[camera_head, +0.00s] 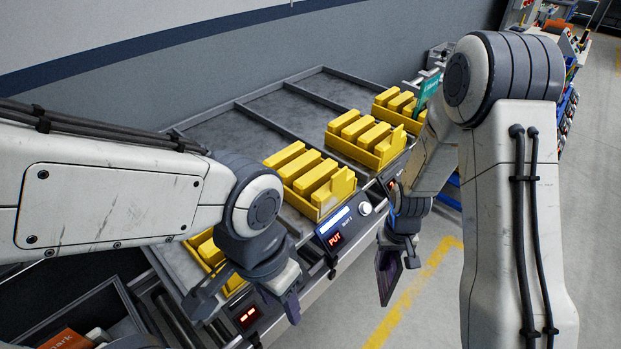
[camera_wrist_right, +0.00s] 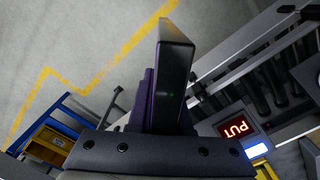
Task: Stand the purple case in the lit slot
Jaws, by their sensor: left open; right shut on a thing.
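The purple case (camera_head: 388,276) is a thin, dark slab with a purple tint. It hangs tilted from my right gripper (camera_head: 402,247), which is shut on it, over the floor to the right of the rack. In the right wrist view the case (camera_wrist_right: 175,75) shows a dark face and purple edge. A lit label panel (camera_head: 335,238) reads PUT in red, with a bright white-blue strip; the panel also shows in the right wrist view (camera_wrist_right: 237,127). Behind it is a yellow bin (camera_head: 318,212) of upright yellow cases. My left gripper (camera_head: 246,303) is open and empty over the rack's near end.
Further yellow bins of cases (camera_head: 368,157) stand along the grey rack (camera_head: 262,112). Another red-digit panel (camera_head: 248,315) is beside my left gripper. A dark tray with an orange box (camera_head: 62,340) is at lower left.

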